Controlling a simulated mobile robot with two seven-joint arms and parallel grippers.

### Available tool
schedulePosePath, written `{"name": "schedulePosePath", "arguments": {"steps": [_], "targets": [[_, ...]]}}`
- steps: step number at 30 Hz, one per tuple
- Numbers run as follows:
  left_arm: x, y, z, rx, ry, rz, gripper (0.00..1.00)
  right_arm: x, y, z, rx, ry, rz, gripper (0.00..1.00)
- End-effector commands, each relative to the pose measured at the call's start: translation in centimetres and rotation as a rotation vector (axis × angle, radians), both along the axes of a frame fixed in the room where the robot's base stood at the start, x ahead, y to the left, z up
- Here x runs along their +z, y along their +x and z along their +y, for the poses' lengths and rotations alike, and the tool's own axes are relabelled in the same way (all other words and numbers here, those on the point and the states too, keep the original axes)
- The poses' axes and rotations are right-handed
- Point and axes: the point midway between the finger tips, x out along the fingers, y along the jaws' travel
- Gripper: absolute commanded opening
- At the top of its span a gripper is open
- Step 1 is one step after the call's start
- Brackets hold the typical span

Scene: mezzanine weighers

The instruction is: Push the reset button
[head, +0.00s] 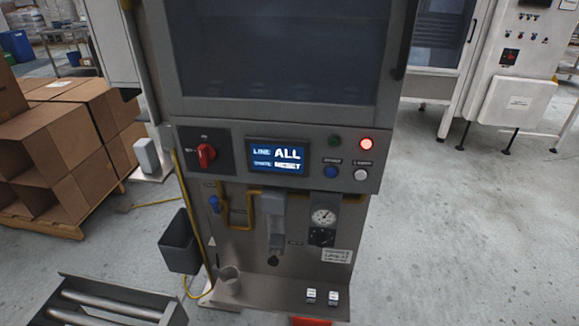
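A grey machine cabinet stands in the middle of the head view, with a control panel (231,137) across its front. On the panel's right side are a blue button (331,172) and a white button (361,174), with small labels above them too blurred to read surely. Above these are a dark green lamp or button (334,141) and a lit red one (366,144). I cannot tell which one is the reset button. A blue screen (276,157) reads "LINE: ALL" and, below, apparently "RESET". A red rotary switch (206,154) is at the left. Neither gripper is in view.
A dark bin (180,243) and a roller conveyor (110,305) stand at lower left, stacked cardboard boxes (60,145) at left. The floor (460,240) to the right is clear.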

Motion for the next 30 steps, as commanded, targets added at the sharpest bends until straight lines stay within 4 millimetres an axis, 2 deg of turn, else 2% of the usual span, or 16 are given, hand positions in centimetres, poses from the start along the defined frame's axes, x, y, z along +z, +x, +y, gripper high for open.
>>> {"name": "schedulePosePath", "arguments": {"steps": [6,15,30], "targets": [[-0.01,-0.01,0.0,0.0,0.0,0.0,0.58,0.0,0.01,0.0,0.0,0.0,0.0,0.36],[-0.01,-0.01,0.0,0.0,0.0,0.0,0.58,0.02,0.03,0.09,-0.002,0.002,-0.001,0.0],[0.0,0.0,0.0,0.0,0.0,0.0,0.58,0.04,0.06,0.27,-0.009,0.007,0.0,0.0]]}}
